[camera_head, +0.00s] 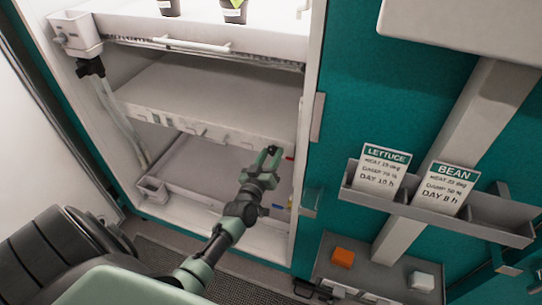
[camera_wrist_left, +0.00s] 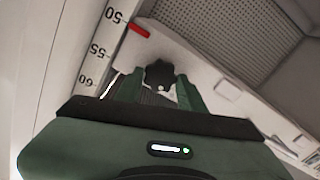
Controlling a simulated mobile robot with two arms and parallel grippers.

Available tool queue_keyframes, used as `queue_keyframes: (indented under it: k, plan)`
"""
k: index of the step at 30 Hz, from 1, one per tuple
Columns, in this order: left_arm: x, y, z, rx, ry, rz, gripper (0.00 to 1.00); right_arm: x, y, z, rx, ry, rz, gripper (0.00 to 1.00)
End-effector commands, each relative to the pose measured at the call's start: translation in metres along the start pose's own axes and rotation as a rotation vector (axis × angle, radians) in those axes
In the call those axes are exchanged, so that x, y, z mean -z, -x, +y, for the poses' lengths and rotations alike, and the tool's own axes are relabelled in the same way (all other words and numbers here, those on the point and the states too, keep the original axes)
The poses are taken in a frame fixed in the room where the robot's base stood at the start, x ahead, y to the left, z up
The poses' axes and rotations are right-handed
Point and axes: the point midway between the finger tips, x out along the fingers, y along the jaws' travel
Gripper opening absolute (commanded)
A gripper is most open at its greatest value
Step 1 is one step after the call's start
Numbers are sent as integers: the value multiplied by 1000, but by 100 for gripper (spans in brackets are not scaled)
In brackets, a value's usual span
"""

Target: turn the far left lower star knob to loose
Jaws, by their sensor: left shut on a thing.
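My left gripper (camera_head: 270,152) reaches into the open chamber, at the right front end of the middle shelf (camera_head: 205,100). In the left wrist view, a dark star knob (camera_wrist_left: 158,74) sits between the two green fingers of the left gripper (camera_wrist_left: 158,88), which is shut on it. The knob is at the end of the white shelf edge, beside a scale strip (camera_wrist_left: 103,50) marked 50, 55 and 60. A red pointer (camera_wrist_left: 138,29) lies by the scale. The knob's turned position cannot be told. In the head view the gripper hides the knob. My right gripper is not in view.
The chamber's right post and teal panel (camera_head: 345,110) stand close to the right of my left arm. A holder (camera_head: 400,205) with LETTUCE and BEAN cards hangs there. An orange block (camera_head: 342,257) and a white block (camera_head: 421,281) sit below. Pots (camera_head: 234,12) stand on the upper shelf.

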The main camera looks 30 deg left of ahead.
Motion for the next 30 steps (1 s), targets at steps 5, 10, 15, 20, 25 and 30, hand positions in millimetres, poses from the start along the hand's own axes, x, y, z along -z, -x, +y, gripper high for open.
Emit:
queue_keyframes:
  k: [5, 10, 15, 20, 25, 30]
  plan:
    - [-1, 0, -1, -1, 167, 0, 0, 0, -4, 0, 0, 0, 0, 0]
    - [-1, 0, -1, 0, 328, -1, 0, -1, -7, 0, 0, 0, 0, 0]
    - [-2, 0, -2, 0, 489, 0, 0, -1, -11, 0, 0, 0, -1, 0]
    - [-2, 0, -2, 0, 635, 0, 0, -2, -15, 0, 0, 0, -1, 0]
    - [-2, 0, -3, 1, 767, -1, 0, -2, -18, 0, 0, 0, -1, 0]
    - [-2, 0, -3, 1, 868, -1, 0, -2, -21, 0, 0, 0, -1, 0]
